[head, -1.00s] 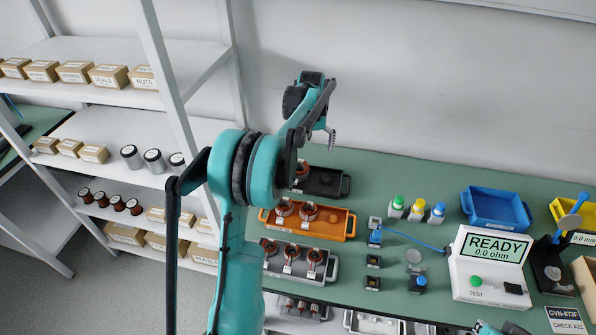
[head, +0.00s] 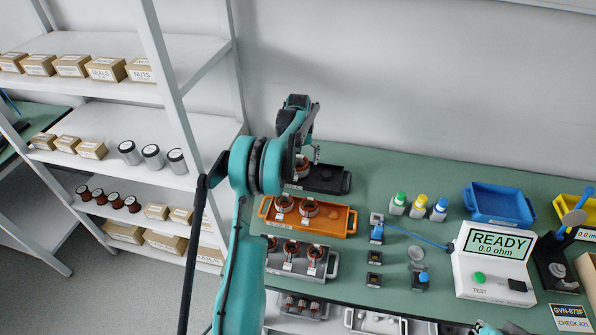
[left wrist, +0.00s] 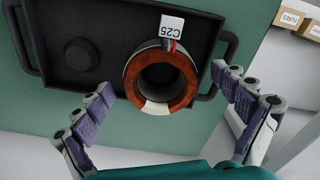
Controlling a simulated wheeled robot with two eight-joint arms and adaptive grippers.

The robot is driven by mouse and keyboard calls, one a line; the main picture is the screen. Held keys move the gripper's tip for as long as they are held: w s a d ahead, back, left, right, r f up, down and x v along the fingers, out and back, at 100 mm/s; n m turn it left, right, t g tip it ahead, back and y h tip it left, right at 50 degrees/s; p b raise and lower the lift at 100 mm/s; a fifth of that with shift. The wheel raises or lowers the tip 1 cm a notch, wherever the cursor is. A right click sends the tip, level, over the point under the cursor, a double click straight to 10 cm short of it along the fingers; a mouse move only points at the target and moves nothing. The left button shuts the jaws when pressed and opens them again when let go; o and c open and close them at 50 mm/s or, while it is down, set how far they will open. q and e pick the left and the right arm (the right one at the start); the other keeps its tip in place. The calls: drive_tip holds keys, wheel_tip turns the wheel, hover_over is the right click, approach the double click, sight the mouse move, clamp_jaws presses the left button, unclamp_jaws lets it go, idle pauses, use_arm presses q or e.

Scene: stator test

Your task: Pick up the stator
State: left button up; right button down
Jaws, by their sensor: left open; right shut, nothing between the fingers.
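A copper-wound stator (left wrist: 187,92) with a white tag reading C25 sits in the black tray (left wrist: 110,12) in the left wrist view. In the head view this stator (head: 302,170) is partly hidden by my left arm. My left gripper (left wrist: 162,80) is open, its two purple-padded fingers on either side of the stator's near part, apart from it. In the head view my left gripper (head: 311,150) is over the black tray (head: 328,181).
An orange tray (head: 337,233) with two stators and a grey tray (head: 327,272) with several more stand nearer on the green table. A test device (head: 490,262) reading READY, coloured bottles and a blue bin (head: 500,205) stand right. Shelves (head: 110,105) are left.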

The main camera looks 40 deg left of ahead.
use_arm(q)
drive_tip(key=shift+w+f, duration=0.1)
drive_tip(key=shift+f, duration=0.6)
drive_tip(key=shift+r, duration=0.1)
drive_tip(key=shift+c, duration=1)
drive_tip(key=c, duration=1.8)
use_arm(e)
drive_tip(key=shift+f, duration=0.2)
